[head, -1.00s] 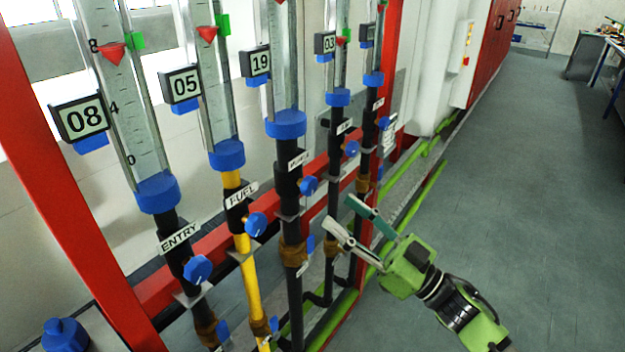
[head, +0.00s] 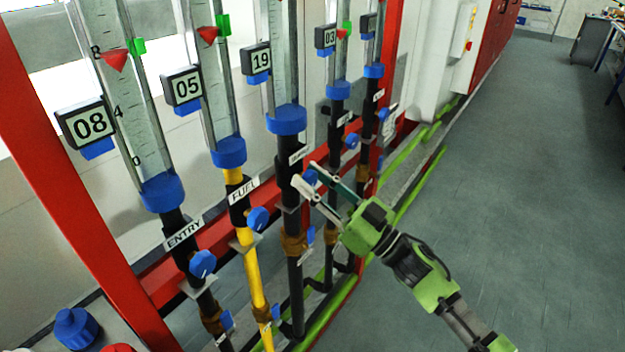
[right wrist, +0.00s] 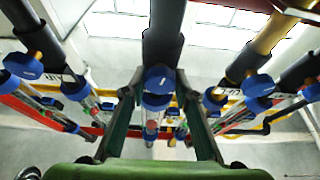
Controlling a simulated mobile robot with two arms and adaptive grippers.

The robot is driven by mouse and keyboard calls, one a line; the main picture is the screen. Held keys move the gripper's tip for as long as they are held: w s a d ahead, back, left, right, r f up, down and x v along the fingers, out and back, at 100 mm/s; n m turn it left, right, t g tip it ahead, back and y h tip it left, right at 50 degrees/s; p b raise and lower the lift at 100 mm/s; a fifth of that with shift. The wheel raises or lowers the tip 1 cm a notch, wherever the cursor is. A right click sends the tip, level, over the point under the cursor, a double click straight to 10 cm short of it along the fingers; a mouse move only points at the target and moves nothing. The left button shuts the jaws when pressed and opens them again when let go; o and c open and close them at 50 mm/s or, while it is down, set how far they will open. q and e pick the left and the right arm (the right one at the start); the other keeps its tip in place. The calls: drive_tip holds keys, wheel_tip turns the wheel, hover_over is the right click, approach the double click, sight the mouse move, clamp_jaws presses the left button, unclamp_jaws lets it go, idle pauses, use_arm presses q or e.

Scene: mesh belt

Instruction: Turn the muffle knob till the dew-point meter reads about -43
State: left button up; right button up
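The muffle knob (head: 310,178) is a small blue knob on the black third pipe from the left in the head view, partly hidden by my fingers. Its label (head: 298,154) is hard to read. My right gripper (head: 304,174) is open, its fingertips at this knob. In the right wrist view the blue knob (right wrist: 158,79) shows between the spread fingers (right wrist: 159,90), with a gap on each side. I cannot tell how far the tips reach around it. The display above this pipe (head: 257,61) reads 19. I see no readable dew-point meter. My left gripper is out of view.
Neighbouring blue knobs are the FUEL knob (head: 257,218) on the yellow pipe, the ENTRY knob (head: 202,263) and one on the fourth pipe (head: 351,141). A red frame post (head: 75,200) stands at the left. The grey floor (head: 490,180) at the right is clear.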

drive_tip(key=shift+f+n, duration=0.1)
drive_tip(key=shift+n, duration=0.3)
drive_tip(key=shift+c, duration=0.3)
drive_tip(key=shift+n+g+b, duration=0.3)
drive_tip(key=shift+g+b, duration=0.1)
drive_tip(key=n+g+y+b, duration=0.1)
drive_tip(key=n+g, duration=0.1)
drive_tip(key=n, duration=0.2)
drive_tip(key=shift+b, duration=0.35)
drive_tip(key=n+g+b, duration=0.1)
drive_tip(key=n+g, duration=0.1)
drive_tip(key=n, duration=0.2)
drive_tip(key=shift+n, duration=0.4)
drive_tip(key=shift+n+g+b, duration=0.4)
drive_tip(key=shift+n+g, duration=0.5)
drive_tip(key=shift+n, duration=0.7)
drive_tip(key=o, duration=1.1)
